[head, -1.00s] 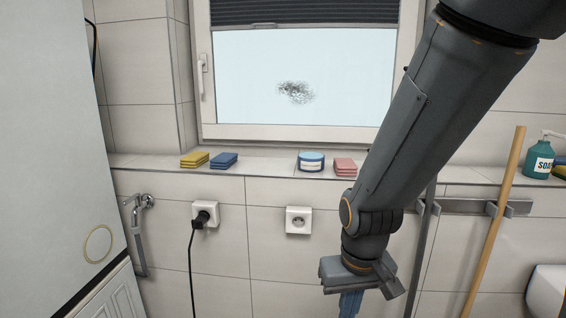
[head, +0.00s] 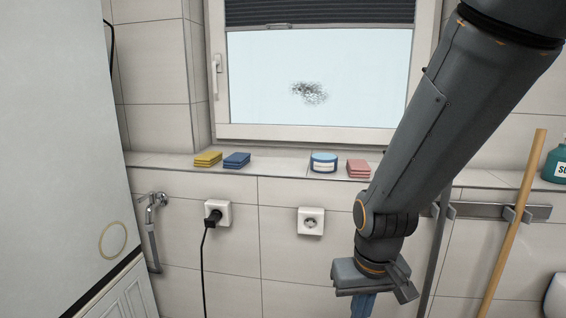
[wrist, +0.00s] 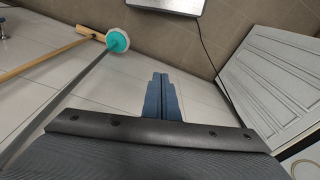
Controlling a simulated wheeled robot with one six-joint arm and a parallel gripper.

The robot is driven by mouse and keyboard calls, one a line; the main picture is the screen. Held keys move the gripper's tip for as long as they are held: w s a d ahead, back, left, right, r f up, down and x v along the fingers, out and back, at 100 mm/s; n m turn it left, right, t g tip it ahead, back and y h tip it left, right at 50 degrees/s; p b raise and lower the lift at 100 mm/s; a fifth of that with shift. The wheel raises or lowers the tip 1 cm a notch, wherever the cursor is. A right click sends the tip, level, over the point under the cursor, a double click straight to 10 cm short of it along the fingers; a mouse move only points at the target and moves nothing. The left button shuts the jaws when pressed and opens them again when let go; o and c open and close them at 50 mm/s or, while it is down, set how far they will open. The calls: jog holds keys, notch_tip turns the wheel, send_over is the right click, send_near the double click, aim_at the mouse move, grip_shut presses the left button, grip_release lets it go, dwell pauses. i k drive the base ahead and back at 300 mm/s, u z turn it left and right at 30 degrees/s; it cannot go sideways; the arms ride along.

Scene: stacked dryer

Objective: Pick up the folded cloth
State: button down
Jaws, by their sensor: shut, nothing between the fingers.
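Three folded cloths lie on the tiled ledge under the window in the head view: a yellow one (head: 207,159), a blue one (head: 237,160) and a pink one (head: 358,169). I cannot tell which one the task means. No cloth shows in the wrist view.
A round blue-and-white tub (head: 323,162) stands between the blue and pink cloths. A tap (head: 155,201), sockets (head: 311,222) and a cable are on the wall below. Wooden and grey handles (head: 514,225) stand right of my arm. A white machine (head: 65,130) fills the left.

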aim_at(236, 161)
jog(key=u, duration=1.65)
jog(key=i, duration=1.2)
jog(key=z, duration=1.05)
